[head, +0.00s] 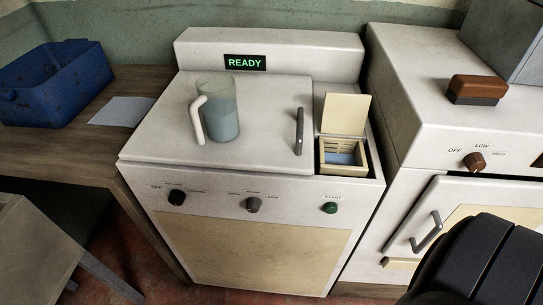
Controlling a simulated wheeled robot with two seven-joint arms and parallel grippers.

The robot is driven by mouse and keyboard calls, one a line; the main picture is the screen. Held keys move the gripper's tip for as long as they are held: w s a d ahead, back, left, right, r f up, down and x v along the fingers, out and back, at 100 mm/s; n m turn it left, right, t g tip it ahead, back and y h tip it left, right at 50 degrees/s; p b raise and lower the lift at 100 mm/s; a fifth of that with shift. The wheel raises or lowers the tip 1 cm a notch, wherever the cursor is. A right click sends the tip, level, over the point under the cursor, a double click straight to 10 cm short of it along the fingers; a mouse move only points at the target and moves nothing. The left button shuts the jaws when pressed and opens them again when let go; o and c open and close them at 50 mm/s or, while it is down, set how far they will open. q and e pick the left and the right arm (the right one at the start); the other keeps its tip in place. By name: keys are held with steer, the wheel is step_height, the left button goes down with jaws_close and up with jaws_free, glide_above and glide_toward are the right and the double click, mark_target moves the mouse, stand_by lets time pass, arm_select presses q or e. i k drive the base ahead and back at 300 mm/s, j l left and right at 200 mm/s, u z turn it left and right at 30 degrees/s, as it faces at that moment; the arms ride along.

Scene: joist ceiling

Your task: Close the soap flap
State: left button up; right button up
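The soap flap (345,115) is a cream panel standing raised, close to upright, at the back edge of the soap box (330,170). The soap box is a small cream tray with compartments, open at the top, with something blue inside. It sits in a recess at the right of the white washer's (262,233) top. Neither of my grippers shows in the head view. A dark rounded part at the bottom right looks like a piece of my arm.
A jug (224,121) with bluish content stands on the washer lid (170,126), left of the lid's dark handle (299,131). A brown-and-dark block (477,89) lies on the white appliance (405,62) at right. A blue bin (60,86) stands at left.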

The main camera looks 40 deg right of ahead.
mark_target(344, 113)
steer(key=j+z, duration=0.75)
steer(key=j, duration=0.2)
steer(key=j+z, duration=0.4)
steer(key=k+j+z, duration=0.2)
steer(key=j+z, duration=0.2)
steer(key=k+j+z, duration=0.2)
steer(key=j+z, duration=0.15)
steer(key=i+l+u, duration=0.3)
steer(key=l, duration=0.3)
steer(key=i+l+u, duration=0.3)
steer(key=l, duration=0.35)
steer(key=i, duration=0.1)
